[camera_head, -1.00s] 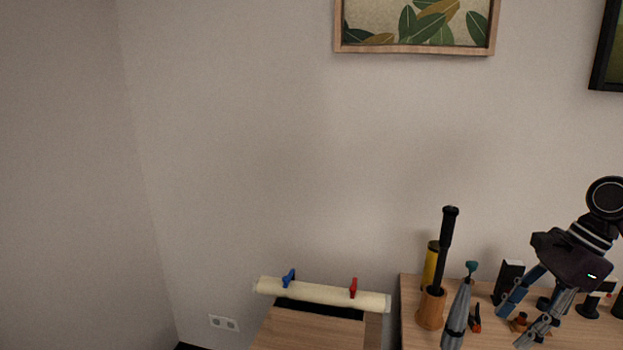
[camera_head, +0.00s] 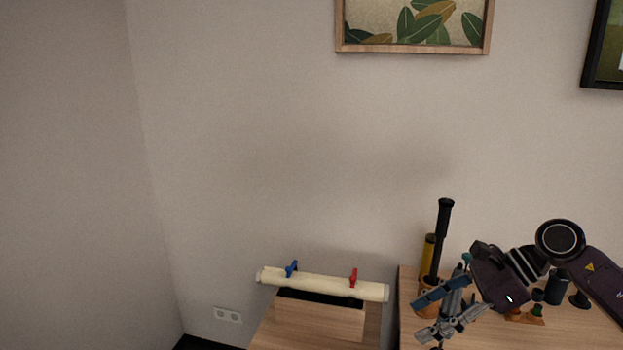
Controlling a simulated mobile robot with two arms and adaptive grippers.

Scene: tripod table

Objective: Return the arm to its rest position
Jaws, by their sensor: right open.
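My right arm comes in from the right edge, dark purple-black with a round joint. Its gripper (camera_head: 422,320) points left and down over the left part of the wooden table (camera_head: 407,336). The two grey-blue fingers are apart and I see nothing held between them. My left gripper is out of view.
Small dark and orange items, including a dark cylinder (camera_head: 557,288), stand on the table at right. A cream roll with blue and red clips (camera_head: 322,284) lies on a lower wooden stand at left.

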